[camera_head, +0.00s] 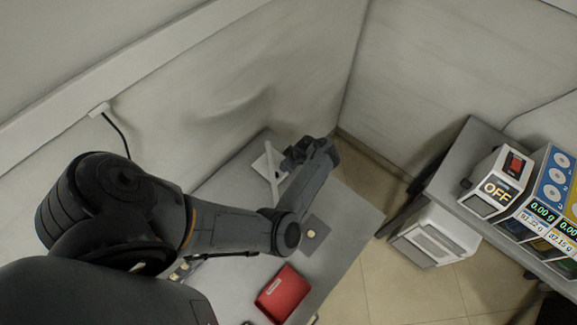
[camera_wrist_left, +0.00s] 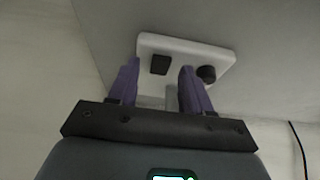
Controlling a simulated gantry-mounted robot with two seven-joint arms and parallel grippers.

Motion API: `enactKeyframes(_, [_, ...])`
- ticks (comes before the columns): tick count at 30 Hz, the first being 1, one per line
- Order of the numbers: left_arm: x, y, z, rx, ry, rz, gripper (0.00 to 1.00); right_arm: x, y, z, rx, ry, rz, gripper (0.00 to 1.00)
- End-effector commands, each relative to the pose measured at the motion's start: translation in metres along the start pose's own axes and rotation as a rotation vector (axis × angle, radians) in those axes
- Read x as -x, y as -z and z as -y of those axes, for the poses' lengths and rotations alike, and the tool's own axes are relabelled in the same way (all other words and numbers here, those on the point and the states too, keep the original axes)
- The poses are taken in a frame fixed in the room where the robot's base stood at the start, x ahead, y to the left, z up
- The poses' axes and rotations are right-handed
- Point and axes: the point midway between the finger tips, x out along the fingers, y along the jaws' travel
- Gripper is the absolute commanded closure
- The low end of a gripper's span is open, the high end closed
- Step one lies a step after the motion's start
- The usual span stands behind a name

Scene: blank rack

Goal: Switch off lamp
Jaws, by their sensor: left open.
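The lamp shows in the head view as a white base with a pale upright stem (camera_head: 271,172) near the back of the grey table. In the left wrist view its white base (camera_wrist_left: 222,56) carries a black square switch (camera_wrist_left: 160,65) and a round black knob (camera_wrist_left: 206,74). My left gripper (camera_head: 292,153) is at the lamp's base in the head view and partly covers it. In the wrist view the left gripper (camera_wrist_left: 160,82) is open, its purple fingers apart, with the square switch showing between the tips. Contact cannot be told. My right gripper is not in view.
A red box (camera_head: 283,294) and a dark square with a small yellowish disc (camera_head: 311,233) are on the grey table (camera_head: 347,213). A shelf at right holds a machine marked OFF (camera_head: 497,189) and boxes with displays. A wall stands close behind the lamp.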

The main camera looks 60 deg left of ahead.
Motion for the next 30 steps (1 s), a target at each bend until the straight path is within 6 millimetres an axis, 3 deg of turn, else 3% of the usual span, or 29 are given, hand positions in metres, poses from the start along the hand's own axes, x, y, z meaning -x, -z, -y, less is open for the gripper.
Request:
enactKeyframes(10, [-0.003,0.001,0.000,0.000,0.000,-0.001,0.51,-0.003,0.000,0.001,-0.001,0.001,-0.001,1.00])
enactKeyframes(20, [-0.003,0.001,0.000,0.000,0.000,-0.001,1.00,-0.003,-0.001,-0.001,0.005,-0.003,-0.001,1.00])
enactKeyframes(30, [-0.001,0.006,0.000,0.002,0.002,0.103,1.00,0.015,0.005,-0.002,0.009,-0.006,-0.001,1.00])
